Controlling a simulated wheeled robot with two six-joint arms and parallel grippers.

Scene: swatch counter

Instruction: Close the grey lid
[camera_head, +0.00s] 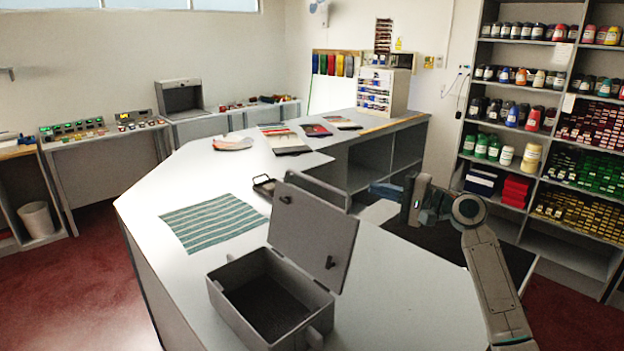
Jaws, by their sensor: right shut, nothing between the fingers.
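The grey lid (318,235) stands open and raised on the far right side of a grey case (240,318). My right gripper (409,203) is shut and empty. It is to the right of the lid and apart from it in the picture, with the arm coming up from the lower right. My left gripper is not in view.
The grey counter (400,290) is clear to the right of the case. A green striped cloth (215,222) lies flat behind it to the left. A small dark tray (264,186) is behind the lid. Fabric swatches lie farther back. Shelves of jars stand at the right.

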